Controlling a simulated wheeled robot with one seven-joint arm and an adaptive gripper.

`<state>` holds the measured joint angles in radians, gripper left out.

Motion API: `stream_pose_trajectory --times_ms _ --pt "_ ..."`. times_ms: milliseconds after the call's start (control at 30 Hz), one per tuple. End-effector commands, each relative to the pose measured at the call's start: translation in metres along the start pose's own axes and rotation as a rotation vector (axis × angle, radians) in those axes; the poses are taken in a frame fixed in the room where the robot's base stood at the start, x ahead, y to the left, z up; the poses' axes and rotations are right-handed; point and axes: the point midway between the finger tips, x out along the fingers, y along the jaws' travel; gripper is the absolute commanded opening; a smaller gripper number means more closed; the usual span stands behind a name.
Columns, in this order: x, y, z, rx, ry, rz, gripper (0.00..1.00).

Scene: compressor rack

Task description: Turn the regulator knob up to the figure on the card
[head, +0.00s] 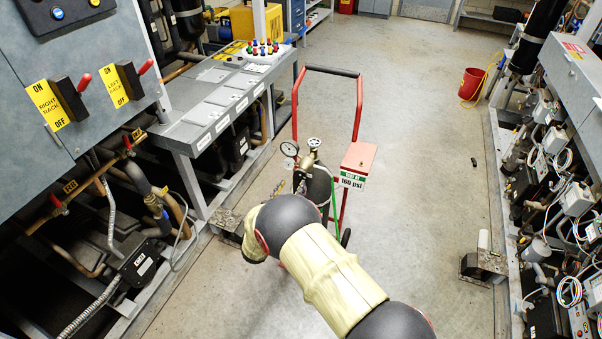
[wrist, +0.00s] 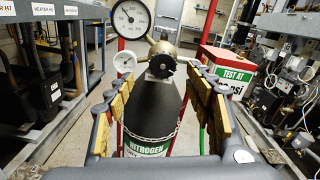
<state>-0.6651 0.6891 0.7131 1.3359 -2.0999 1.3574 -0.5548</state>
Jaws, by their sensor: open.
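The regulator knob (wrist: 162,66) is a dark round piece on the brass regulator, ahead of my gripper (wrist: 162,80) in the wrist view. My gripper is open, with one padded finger on each side of the knob and a gap to both. A large white gauge (wrist: 131,18) and a smaller gauge (wrist: 124,61) sit by the regulator; their readings are too small to tell. The card (head: 352,181) on a red-and-white box reads "TEST AT 160 psi"; it also shows partly behind the right finger in the wrist view (wrist: 236,77).
The dark nitrogen bottle (wrist: 155,105), with a chain around it, stands on a red hand cart (head: 359,110). A grey bench (head: 215,100) lies left and compressor racks (head: 570,150) right. The floor beyond the cart is mostly clear, with a red bucket (head: 471,84).

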Motion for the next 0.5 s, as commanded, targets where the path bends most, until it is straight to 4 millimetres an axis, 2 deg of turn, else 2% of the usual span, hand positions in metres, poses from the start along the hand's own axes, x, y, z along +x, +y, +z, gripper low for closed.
stream_pose_trajectory --times_ms 167,500 --pt "0.012 -0.003 0.000 -0.026 -0.002 -0.010 0.54" --pt "0.061 -0.004 -0.002 -0.025 0.000 -0.011 0.54"
